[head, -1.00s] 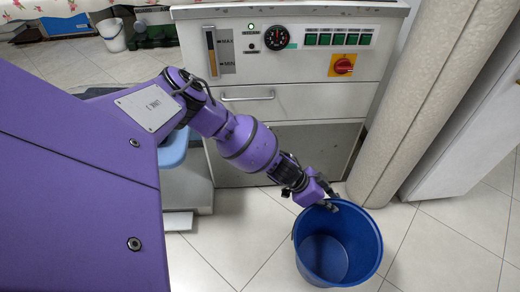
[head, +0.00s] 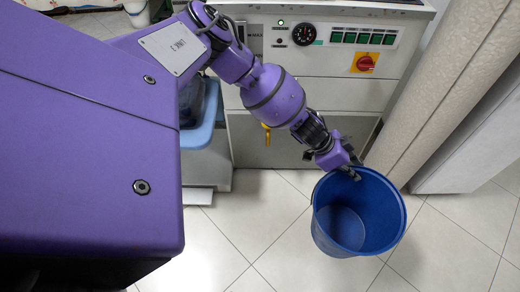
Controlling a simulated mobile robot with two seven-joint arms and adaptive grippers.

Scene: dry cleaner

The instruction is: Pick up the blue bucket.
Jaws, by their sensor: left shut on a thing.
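The blue bucket (head: 385,235) is at the right of centre in the head view, open end up and slightly tilted; its inside looks empty. My left gripper (head: 350,171) is at the bucket's far rim and shut on it. One finger shows inside the rim; the other is hidden behind the wall. The bucket looks larger and appears raised off the tiled floor. My right gripper is not in view.
A grey machine cabinet (head: 345,92) with a gauge, green switches and a red knob stands behind the bucket. A beige column (head: 425,90) and a white cabinet (head: 480,145) stand to the right. A light blue container (head: 200,128) is left of the machine. Tiled floor in front is clear.

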